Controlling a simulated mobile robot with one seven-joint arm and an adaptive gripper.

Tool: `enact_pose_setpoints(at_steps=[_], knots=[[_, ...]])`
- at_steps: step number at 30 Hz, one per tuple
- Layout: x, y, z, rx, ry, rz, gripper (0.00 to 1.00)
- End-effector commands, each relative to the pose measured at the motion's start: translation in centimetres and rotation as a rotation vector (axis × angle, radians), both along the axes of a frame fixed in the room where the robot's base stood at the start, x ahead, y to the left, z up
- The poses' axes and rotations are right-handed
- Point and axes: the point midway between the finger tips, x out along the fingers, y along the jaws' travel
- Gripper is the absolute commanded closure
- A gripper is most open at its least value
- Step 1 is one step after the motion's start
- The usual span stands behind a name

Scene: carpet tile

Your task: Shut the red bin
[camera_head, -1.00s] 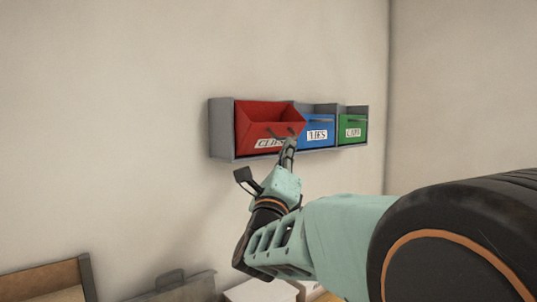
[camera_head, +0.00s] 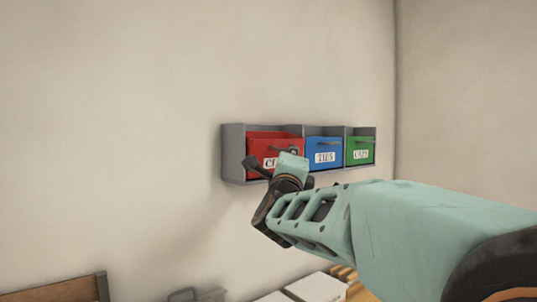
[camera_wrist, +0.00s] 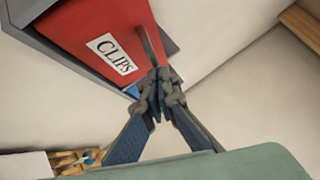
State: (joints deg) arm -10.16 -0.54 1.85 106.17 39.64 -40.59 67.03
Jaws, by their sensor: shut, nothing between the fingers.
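The red bin (camera_head: 262,146) sits in the left bay of a grey wall rack, with a white label and a dark handle. It stands nearly upright, and its upper part still seems to lean out a little. In the wrist view the red bin (camera_wrist: 75,28) shows its "CLIPS" label and bar handle. My gripper (camera_head: 293,153) is in front of the bin's right side and hides part of its front. In the wrist view my gripper (camera_wrist: 157,76) is shut and empty, with its fingertips at the handle's lower end. I cannot tell whether they touch.
A blue bin (camera_head: 324,151) and a green bin (camera_head: 360,151) sit to the right in the same grey rack (camera_head: 233,155). A brown wooden box (camera_head: 60,288) and white boxes (camera_head: 316,287) are below. The wall left of the rack is bare.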

Motion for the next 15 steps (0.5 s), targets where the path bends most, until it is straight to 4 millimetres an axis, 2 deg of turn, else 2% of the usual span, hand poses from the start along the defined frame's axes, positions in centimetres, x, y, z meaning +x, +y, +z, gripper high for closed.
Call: enact_pose_setpoints(at_steps=[1,3,15], knots=[[0.1,0.1,0.8,-0.011,0.016,0.000,1.00],[0.2,0.2,1.0,-0.029,0.043,0.000,1.00],[1.1,0.7,1.5,-0.064,0.097,0.000,1.00]])
